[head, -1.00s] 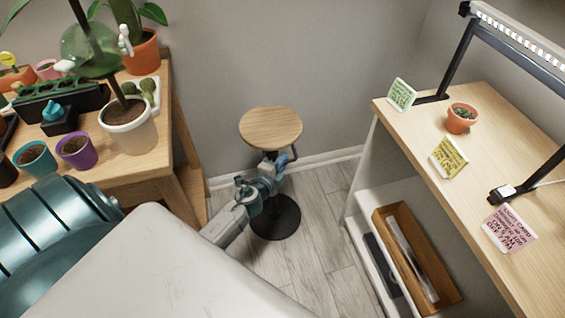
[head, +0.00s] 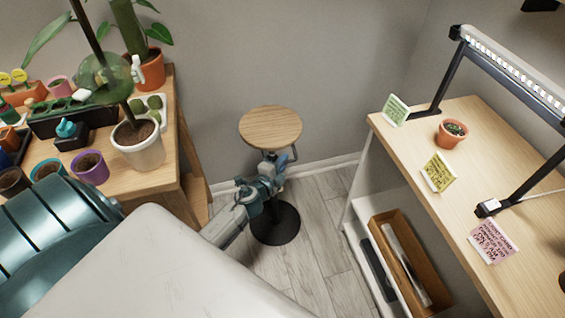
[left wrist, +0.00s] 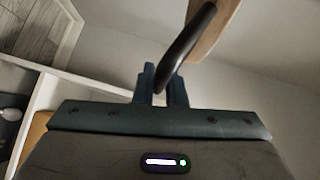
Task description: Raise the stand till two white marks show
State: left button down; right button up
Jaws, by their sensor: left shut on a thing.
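The stand has a round wooden top (head: 271,127) and a round black base (head: 276,224) on the floor, and it is upright. My left gripper (head: 281,163) is just under the wooden top. In the left wrist view its fingers (left wrist: 161,82) are shut on a black curved handle (left wrist: 186,47), with the edge of the wooden top (left wrist: 217,25) above it. My arm hides much of the stand's column, and I can make out no white marks on it. My right gripper is not in view.
A wooden table (head: 158,184) with several pots and plants stands at the left. A shelf unit (head: 463,128) with cards, a small orange pot (head: 451,134) and a lamp (head: 510,65) stands at the right. The wall is close behind the stand.

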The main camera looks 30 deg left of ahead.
pick_arm(q)
jog(key=shift+w+r, duration=0.1)
jog(key=shift+r, duration=0.15)
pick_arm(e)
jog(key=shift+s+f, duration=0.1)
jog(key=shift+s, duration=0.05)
pick_arm(q)
jog(key=c, duration=1.5)
grip_release()
jog(key=shift+f, duration=0.1)
